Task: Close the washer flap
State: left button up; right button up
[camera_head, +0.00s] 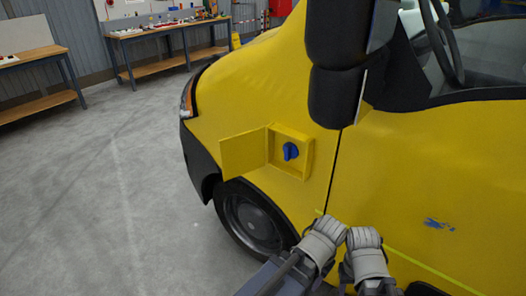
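The washer flap (243,153) is a flat yellow panel on the side of the yellow van (240,95), just above the front wheel. It stands open, swung out to the left of its square recess. A blue cap (290,151) shows in the recess (274,148). My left gripper (331,229) and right gripper (364,237) are side by side at the bottom, below and to the right of the flap and apart from it. Their fingers are too small and bunched to tell whether they are open. I see nothing held in either.
The black side mirror (337,65) juts out above and to the right of the recess. The front wheel (250,222) is below it. The grey floor (110,190) on the left is clear. Workbenches (170,43) stand along the back wall.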

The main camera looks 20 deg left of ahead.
aim_at(241, 153)
jog(key=j+z, duration=0.6)
jog(key=z, duration=0.2)
jog(key=k+j+z, duration=0.15)
jog(key=j, duration=0.2)
jog(key=j+z, duration=0.1)
jog(key=j, duration=0.25)
jog(key=k+j+z, duration=0.15)
jog(key=j, duration=0.2)
jog(key=k+j+z, duration=0.1)
jog(key=j, duration=0.25)
jog(key=k+j+z, duration=0.15)
jog(key=j, duration=0.15)
jog(key=k+j, duration=0.2)
jog(key=j, duration=0.2)
jog(key=k+j, duration=0.15)
jog(key=j, duration=0.25)
jog(key=k+j, duration=0.2)
jog(key=j, duration=0.2)
jog(key=k+j, duration=0.2)
jog(key=j, duration=0.25)
jog(key=k+j, duration=0.15)
jog(key=j, duration=0.25)
jog(key=z, duration=0.05)
